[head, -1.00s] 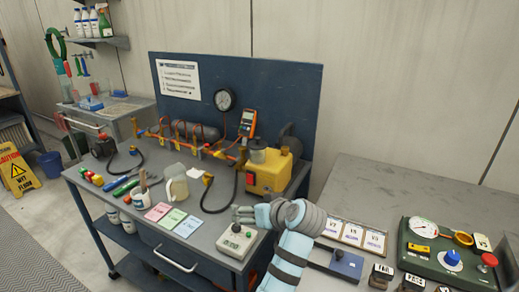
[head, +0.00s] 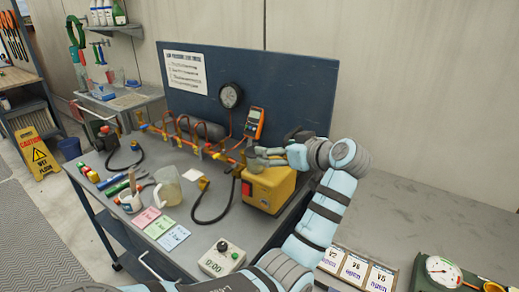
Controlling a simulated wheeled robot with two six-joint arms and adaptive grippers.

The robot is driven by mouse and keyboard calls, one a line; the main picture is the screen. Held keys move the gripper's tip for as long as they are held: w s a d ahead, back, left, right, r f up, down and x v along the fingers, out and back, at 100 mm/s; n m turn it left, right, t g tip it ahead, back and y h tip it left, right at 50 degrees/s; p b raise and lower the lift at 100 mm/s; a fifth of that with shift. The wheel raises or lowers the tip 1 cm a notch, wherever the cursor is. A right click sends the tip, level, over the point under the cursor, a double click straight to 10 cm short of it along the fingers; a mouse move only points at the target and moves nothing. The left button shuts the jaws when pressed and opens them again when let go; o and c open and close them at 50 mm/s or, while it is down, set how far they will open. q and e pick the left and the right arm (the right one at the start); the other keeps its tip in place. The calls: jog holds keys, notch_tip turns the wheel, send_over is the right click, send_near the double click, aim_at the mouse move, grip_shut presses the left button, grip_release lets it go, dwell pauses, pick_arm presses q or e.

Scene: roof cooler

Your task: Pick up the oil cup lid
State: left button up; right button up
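The yellow pump (head: 268,190) stands on the workbench with its red switch facing left. In the earlier head frame a grey cup with a flat top sits on it; now my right gripper (head: 262,157) covers most of that spot. My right gripper comes in from the right, level with the cup top, its fingers pointing left. The oil cup lid cannot be told apart from the fingers, and I cannot tell whether they touch or hold it. My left gripper is out of view.
A dark blue back panel (head: 300,95) with a gauge (head: 231,95) and orange multimeter (head: 254,122) stands behind the pump. Copper pipework (head: 190,135) runs left of it. A clear jug (head: 167,187) and a timer box (head: 222,258) stand on the bench.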

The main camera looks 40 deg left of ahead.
aim_at(257, 145)
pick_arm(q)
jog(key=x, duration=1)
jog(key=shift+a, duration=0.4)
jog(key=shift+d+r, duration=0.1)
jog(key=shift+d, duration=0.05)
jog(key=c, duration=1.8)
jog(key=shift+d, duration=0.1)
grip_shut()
